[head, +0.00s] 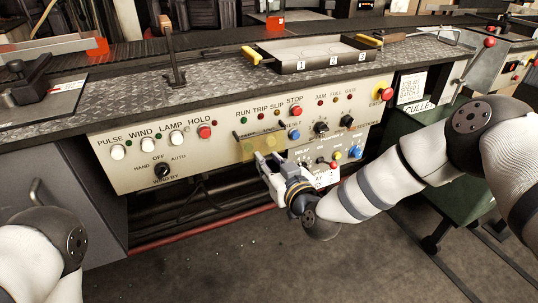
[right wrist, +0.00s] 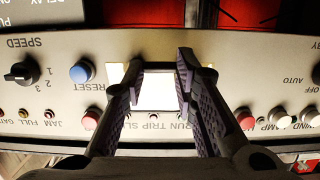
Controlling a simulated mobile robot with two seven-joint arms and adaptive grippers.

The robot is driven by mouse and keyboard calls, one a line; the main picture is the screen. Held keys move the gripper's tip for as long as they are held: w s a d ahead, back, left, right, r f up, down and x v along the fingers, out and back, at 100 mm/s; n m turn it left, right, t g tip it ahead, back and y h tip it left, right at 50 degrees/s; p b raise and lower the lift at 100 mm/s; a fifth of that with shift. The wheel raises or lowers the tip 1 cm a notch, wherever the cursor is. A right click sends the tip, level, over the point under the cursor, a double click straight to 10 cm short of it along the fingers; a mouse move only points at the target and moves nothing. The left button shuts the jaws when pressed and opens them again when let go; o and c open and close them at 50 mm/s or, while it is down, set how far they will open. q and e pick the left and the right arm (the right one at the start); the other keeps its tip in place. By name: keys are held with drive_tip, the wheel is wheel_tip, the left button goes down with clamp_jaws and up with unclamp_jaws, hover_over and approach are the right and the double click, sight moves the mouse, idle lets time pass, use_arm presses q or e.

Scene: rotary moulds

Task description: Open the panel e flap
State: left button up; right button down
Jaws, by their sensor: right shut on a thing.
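A translucent amber flap (head: 260,148) sits on the grey control panel (head: 220,165), below the RUN, TRIP and SLIP lamps. I take it as the panel e flap; no letter E is readable on it. My right gripper (head: 267,158) is at the flap's lower edge. In the right wrist view the panel is upside down, and the flap (right wrist: 158,92) is a pale bright patch between the fingers of my right gripper (right wrist: 160,66). The fingers stand apart with the flap between them; the exact contact is hard to see. My left gripper is out of view.
A red STOP button (head: 295,111) and blue RESET button (head: 294,135) are right of the flap. A lower box with knobs (head: 330,160) juts out beside my right gripper. A tray (head: 320,66) with numbered places lies on the bench above. The floor in front is clear.

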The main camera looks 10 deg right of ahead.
sight(267, 159)
drive_tip(key=r+g+p, duration=0.1)
drive_tip(key=s+r+g+h+p, duration=0.1)
drive_tip(key=p, duration=0.1)
drive_tip(key=shift+d+r+g, duration=0.2)
drive_tip(key=shift+g, duration=0.1)
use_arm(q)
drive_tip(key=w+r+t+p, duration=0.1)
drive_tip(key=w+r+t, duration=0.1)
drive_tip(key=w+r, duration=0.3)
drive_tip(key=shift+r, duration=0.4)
use_arm(e)
drive_tip(key=shift+s+d+g+h, duration=0.15)
drive_tip(key=shift+s+g+h, duration=0.2)
drive_tip(key=shift+g, duration=0.75)
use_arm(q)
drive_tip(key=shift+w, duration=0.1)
use_arm(e)
drive_tip(key=shift+s, duration=0.1)
drive_tip(key=c, duration=1.3)
unclamp_jaws()
